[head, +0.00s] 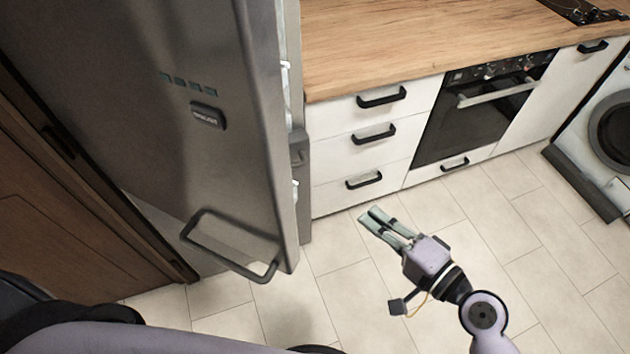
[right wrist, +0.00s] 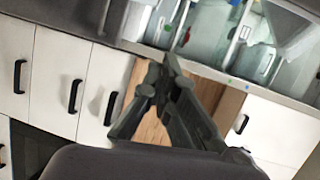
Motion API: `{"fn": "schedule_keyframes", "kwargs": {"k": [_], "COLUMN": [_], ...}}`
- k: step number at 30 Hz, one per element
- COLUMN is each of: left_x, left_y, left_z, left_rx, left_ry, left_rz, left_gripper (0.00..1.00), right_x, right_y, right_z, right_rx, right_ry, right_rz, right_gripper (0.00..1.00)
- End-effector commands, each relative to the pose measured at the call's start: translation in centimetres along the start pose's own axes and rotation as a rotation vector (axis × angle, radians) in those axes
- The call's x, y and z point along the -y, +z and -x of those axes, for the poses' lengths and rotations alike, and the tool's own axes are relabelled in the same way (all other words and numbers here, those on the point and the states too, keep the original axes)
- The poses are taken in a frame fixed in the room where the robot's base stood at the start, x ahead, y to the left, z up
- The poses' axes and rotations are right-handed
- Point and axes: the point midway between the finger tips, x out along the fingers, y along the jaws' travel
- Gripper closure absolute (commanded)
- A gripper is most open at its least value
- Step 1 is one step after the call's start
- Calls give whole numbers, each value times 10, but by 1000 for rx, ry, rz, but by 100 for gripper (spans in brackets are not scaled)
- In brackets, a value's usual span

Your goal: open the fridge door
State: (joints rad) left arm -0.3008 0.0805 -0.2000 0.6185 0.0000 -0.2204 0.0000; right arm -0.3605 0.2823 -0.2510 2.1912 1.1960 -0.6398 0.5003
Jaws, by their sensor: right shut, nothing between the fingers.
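The fridge door (head: 190,110) is a tall grey panel on the left of the head view. It stands ajar, with pale inner parts showing past its right edge. Its grey bar handle (head: 228,262) is low on the door's front, and nothing grips it. My right gripper (head: 370,218) is to the right of the door, over the tiled floor, clear of the handle. Its fingers are shut and empty; they also show in the right wrist view (right wrist: 150,85). My left gripper is not in view.
White drawers (head: 360,145) with black handles, an oven (head: 475,115) and a wooden worktop (head: 400,45) line the back. A washing machine (head: 610,130) is at far right. A brown wooden door (head: 60,240) is at left. Tiled floor is free around my right gripper.

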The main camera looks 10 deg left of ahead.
Motion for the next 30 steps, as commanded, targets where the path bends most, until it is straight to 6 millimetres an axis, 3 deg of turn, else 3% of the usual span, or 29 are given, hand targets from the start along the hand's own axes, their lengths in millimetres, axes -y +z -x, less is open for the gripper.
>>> {"fn": "schedule_keyframes", "kwargs": {"k": [1, 3, 6, 13, 24, 30], "left_x": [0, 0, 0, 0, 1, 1], "left_y": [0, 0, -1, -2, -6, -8], "left_z": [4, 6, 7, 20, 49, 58], "left_rx": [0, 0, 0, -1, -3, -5], "left_ry": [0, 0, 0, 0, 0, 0], "left_rz": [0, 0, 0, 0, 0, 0], "left_gripper": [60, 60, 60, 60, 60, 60], "right_x": [32, 61, 82, 94, 105, 101], "right_y": [10, 21, 30, 34, 41, 68], "right_z": [6, 12, 16, -5, -82, -68], "right_rx": [31, 68, 96, 103, 101, 101], "right_ry": [-53, -106, -146, -157, -155, -151], "right_rz": [-13, -32, -47, -53, -50, -52], "right_gripper": [100, 100, 100, 100, 100, 100]}}
